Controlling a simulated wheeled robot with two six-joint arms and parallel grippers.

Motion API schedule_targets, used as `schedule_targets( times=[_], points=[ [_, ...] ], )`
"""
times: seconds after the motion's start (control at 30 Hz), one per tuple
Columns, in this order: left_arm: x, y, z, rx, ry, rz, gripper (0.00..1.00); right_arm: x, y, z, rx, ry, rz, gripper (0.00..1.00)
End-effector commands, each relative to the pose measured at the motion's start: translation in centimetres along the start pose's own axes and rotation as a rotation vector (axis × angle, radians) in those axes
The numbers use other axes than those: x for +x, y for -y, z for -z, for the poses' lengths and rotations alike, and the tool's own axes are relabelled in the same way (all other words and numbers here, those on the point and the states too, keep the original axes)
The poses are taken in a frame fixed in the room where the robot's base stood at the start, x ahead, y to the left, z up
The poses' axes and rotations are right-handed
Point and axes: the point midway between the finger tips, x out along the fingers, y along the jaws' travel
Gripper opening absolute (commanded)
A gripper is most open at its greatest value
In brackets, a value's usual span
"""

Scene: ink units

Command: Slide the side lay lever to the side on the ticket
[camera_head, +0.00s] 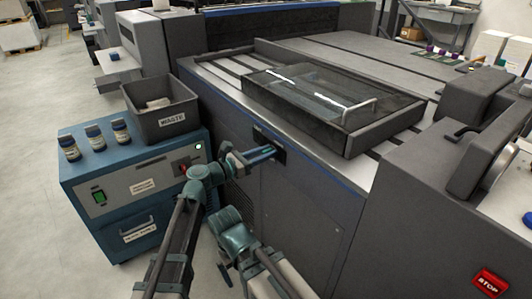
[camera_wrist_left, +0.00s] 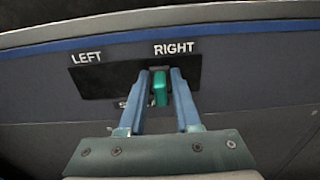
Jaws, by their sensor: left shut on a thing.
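The side lay lever (camera_wrist_left: 160,88) is a small green tab in a black panel (camera_wrist_left: 105,82) lettered LEFT and RIGHT. It stands just below the word RIGHT, right of the panel's middle. My left gripper (camera_wrist_left: 161,78) is shut on it, with one blue finger on each side. In the head view, my left gripper (camera_head: 270,152) reaches a dark recess in the press's side, and its fingers hide the lever. No ticket is readable in either view. My right gripper's fingers do not show.
A blue cabinet (camera_head: 150,185) with small jars (camera_head: 95,134) and a grey WASTE bin (camera_head: 163,110) stands left of my left gripper. A clear-lidded tray (camera_head: 320,95) lies on the press above. A red STOP button (camera_head: 490,282) is at lower right.

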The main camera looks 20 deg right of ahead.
Motion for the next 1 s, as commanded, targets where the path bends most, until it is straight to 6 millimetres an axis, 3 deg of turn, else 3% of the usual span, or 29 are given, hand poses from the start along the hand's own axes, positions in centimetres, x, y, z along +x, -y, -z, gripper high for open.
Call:
schedule_targets(
  times=[0.17,0.4,0.5,0.77,0.8,0.9,1.0],
  points=[
    [0.1,-1.1,0.0,0.000,-0.001,-0.002,0.00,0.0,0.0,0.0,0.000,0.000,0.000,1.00],
    [0.2,-6.2,0.0,0.000,0.000,-0.005,0.00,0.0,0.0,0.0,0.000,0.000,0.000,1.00],
    [0.1,-7.5,0.0,0.000,0.000,-0.002,0.00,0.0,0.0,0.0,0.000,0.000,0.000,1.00],
    [-0.1,-7.7,0.0,0.000,0.000,-0.007,0.00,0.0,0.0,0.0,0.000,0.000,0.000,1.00],
    [-0.1,-7.7,0.0,0.000,0.000,-0.007,0.34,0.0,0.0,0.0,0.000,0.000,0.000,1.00],
    [-0.1,-7.7,0.0,0.000,0.000,-0.007,0.47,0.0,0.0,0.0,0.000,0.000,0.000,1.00],
    [-0.1,-7.6,0.0,0.000,0.000,-0.005,0.47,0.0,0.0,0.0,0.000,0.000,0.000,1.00]
  ],
)
